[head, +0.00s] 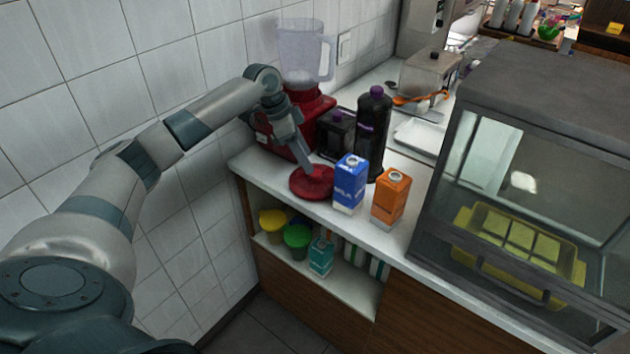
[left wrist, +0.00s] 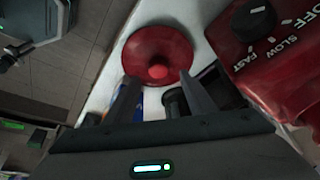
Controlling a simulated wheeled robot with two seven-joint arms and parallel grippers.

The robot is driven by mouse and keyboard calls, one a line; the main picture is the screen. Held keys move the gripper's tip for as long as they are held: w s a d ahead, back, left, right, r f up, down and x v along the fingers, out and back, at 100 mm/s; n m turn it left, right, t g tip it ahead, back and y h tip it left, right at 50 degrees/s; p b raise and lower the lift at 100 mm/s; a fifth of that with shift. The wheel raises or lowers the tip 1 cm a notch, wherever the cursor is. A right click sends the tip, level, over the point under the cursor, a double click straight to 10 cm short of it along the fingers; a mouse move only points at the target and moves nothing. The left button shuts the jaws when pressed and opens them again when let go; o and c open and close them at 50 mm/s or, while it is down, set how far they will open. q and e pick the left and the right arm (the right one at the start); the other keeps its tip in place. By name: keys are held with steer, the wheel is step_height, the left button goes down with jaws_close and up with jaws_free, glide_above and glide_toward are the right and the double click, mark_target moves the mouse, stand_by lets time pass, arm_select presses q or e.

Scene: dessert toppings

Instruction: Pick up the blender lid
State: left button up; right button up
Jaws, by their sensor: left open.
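The blender lid (head: 312,183) is a round red disc lying on the white counter at its front left edge. In the left wrist view the lid (left wrist: 140,50) faces the camera, with its small round knob (left wrist: 158,71) at the middle. My left gripper (head: 305,165) points down just above the lid. In the left wrist view its open fingers (left wrist: 158,77) stand on either side of the knob, with nothing held; I cannot tell whether they touch the lid. The red blender base (head: 290,125) with its clear jug (head: 305,55) stands behind. My right gripper is not in view.
A blue milk carton (head: 350,182) and an orange carton (head: 391,195) stand right of the lid. A dark bottle (head: 373,130) is behind them. A glass display case (head: 520,180) fills the right. A tiled wall (head: 180,70) bounds the left.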

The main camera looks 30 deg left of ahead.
mark_target(315, 173)
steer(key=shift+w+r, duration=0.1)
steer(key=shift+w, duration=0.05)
arm_select(q)
steer(key=shift+d+f, duration=0.1)
steer(key=shift+f, duration=0.05)
steer(key=p+x, duration=0.2)
steer(key=x, duration=0.2)
steer(key=shift+d, duration=0.15)
steer(key=shift+f, duration=0.3)
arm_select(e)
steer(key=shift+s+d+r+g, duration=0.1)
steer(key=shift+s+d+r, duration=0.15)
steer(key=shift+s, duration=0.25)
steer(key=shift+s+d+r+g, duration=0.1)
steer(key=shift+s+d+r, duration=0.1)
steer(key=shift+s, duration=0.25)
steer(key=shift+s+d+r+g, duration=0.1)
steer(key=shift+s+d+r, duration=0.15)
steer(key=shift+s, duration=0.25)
arm_select(q)
steer(key=shift+c, duration=0.3)
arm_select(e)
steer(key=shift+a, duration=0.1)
arm_select(q)
steer(key=c, duration=1)
jaws_close()
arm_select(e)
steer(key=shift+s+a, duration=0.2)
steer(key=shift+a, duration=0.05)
